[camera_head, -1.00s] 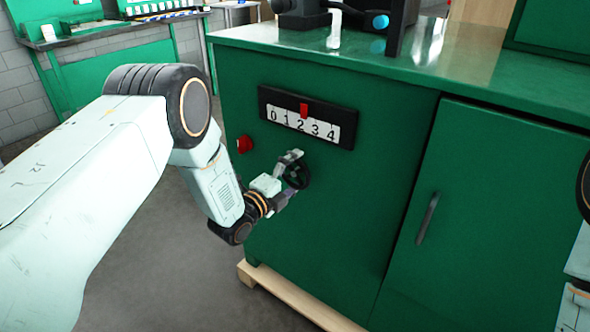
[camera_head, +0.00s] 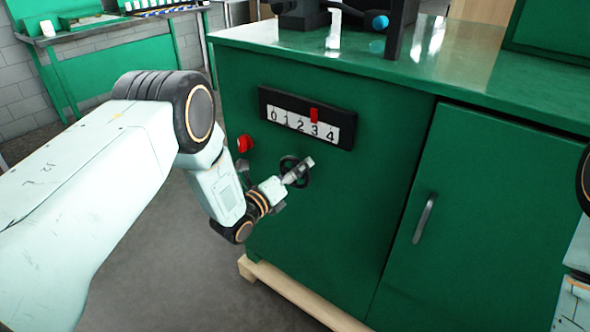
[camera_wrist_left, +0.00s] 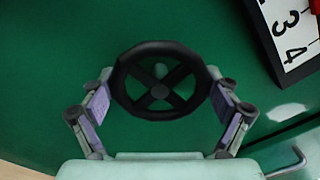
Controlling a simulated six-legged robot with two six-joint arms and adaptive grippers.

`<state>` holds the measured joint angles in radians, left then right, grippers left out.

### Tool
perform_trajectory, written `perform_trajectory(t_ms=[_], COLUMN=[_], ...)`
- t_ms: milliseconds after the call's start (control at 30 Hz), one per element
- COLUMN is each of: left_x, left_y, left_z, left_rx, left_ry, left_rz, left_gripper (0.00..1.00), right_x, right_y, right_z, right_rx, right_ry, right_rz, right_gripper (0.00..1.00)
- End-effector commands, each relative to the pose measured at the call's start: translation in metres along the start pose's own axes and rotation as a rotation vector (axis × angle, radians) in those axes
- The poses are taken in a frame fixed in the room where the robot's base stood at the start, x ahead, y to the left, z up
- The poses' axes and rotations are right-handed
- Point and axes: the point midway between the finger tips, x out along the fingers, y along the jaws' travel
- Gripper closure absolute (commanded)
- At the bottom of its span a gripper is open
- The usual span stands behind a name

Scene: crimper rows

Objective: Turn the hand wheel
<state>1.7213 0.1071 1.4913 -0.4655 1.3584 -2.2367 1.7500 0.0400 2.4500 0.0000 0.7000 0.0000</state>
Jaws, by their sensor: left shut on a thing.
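The black hand wheel (camera_head: 287,162) with crossed spokes sits on the front of the green cabinet, and it fills the middle of the left wrist view (camera_wrist_left: 162,48). My left gripper (camera_head: 292,178) is shut on it. In the left wrist view, the gripper's purple-padded fingers (camera_wrist_left: 164,108) lie on opposite sides of the rim. Above the wheel, a scale (camera_head: 303,124) numbered 0 to 4 carries a red pointer (camera_head: 314,115), which stands at about 3. My right gripper is out of view.
A red button (camera_head: 244,144) is on the cabinet (camera_head: 390,130) left of the scale. A door handle (camera_head: 425,218) is to the right of the wheel. Dark equipment (camera_head: 395,30) stands on the cabinet top. A green bench (camera_head: 120,75) is at the back left.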

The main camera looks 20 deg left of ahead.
Motion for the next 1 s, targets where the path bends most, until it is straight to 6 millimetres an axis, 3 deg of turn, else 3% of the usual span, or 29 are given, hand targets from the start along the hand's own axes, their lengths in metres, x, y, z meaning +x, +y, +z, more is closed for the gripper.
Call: perform_trajectory(t_ms=[567, 600, 733, 1000], left_x=[-0.0008, -0.0008, -0.0007, -0.0002], left_y=[0.001, 0.001, 0.0008, 0.0002], left_z=[-0.0012, -0.0012, -0.001, -0.0002], left_rx=[0.032, 0.032, 0.031, 0.032], left_ry=[0.002, 0.002, 0.002, 0.0], left_rz=[0.003, 0.003, 0.002, 0.001], left_gripper=[0.43, 0.1, 0.0, 0.0], right_x=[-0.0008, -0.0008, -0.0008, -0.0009], right_y=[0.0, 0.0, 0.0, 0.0], right_z=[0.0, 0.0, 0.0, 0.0], right_rx=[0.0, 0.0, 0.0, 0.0], right_ry=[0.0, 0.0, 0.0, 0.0], right_rz=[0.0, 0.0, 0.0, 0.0], right_gripper=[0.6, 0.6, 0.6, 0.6])
